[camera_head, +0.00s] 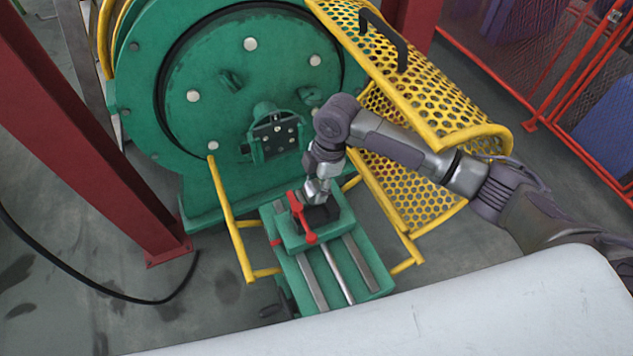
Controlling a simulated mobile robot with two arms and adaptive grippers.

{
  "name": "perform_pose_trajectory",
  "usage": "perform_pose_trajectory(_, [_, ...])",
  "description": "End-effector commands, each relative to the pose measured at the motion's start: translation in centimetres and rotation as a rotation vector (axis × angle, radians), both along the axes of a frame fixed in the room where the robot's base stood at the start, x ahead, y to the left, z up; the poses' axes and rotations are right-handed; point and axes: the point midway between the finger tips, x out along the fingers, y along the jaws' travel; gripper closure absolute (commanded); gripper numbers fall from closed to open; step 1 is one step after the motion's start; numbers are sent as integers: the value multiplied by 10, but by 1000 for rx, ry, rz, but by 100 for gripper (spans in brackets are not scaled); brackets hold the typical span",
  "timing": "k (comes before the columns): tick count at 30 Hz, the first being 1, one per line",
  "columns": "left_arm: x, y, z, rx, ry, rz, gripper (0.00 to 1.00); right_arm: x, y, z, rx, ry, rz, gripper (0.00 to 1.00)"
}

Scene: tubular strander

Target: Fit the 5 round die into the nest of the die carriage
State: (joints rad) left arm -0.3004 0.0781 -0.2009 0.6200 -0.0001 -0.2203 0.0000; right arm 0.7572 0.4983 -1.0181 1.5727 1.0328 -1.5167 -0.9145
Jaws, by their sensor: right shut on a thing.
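The die carriage (293,241) is a green block on a green bed with pale rails, in front of the big green machine head. A red clamp lever (302,220) stands on its top. My right gripper (318,196) points down over the carriage top, just right of the red lever. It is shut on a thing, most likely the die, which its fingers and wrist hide. A dark block (329,213) shows right below the fingers on the carriage. I cannot tell whether the held thing touches it, and I cannot make out the nest. My left gripper is out of view.
The green machine head (232,95) stands behind the carriage. A yellow perforated guard (420,80) and yellow rails (232,225) flank it closely. A red post (80,130) stands at left, and a black cable (90,288) lies on the floor.

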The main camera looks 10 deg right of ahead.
Motion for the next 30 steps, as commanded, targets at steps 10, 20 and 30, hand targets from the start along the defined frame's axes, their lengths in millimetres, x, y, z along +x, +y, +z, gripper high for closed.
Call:
perform_pose_trajectory(10, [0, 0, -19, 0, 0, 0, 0, 0, 1, -35, 2, -1, 0, 100])
perform_pose_trajectory(20, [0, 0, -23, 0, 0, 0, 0, 1, 1, -45, 3, -4, 0, 100])
perform_pose_trajectory(30, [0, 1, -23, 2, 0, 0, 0, 1, 1, -45, 3, -3, 0, 100])
